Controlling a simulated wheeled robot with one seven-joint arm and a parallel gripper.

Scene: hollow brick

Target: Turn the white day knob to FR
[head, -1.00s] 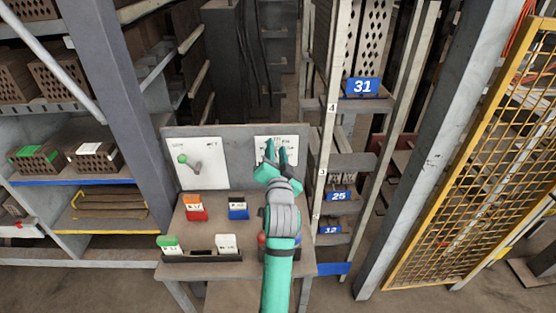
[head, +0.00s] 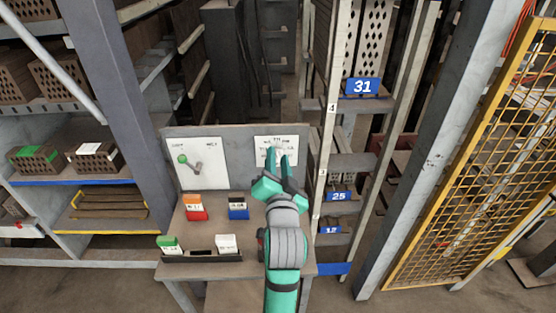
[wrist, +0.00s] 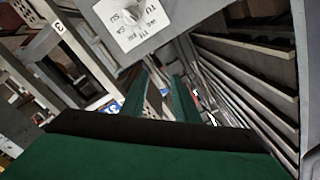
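The white day plate (head: 270,140) with small lettering is on the right of the grey upright panel. My gripper (head: 279,157) covers its lower part in the head view, and the knob is hidden there. In the wrist view the plate (wrist: 132,22) shows at the top, turned, with day letters around a pale knob (wrist: 129,14) cut by the frame edge. I cannot tell the day it points to. My gripper's two green fingers (wrist: 160,98) are apart with nothing between them, clear of the knob in the wrist view.
The table below bears an orange-red block (head: 195,208), a blue block (head: 238,208) and a tray (head: 200,256) with green and white cards. A rack (head: 335,165) stands close right.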

